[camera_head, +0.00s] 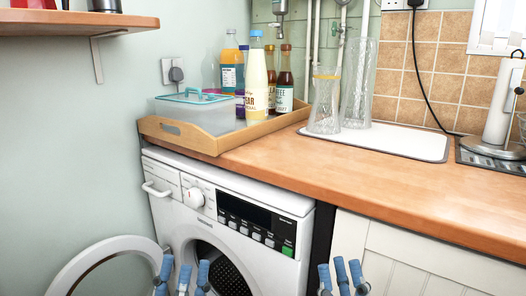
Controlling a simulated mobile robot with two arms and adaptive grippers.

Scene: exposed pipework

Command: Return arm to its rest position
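My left gripper (183,274) shows at the bottom edge of the head view, in front of the washing machine and its open door. Its blue fingers point up, stand apart and hold nothing. My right gripper (342,274) is at the bottom edge, right of the middle, in front of the white cabinet. Its blue fingers also point up, spread and empty. Both grippers appear below the counter's front edge and touch nothing that I can see. The arms behind them are out of the picture.
The washing machine (235,205) has its round door (92,262) swung open at left. The wooden counter (400,185) carries a wooden tray (215,143) with bottles and a box, glass vases (358,85) on a white mat (415,147), and a paper-towel holder (500,105). A shelf (70,24) juts out upper left.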

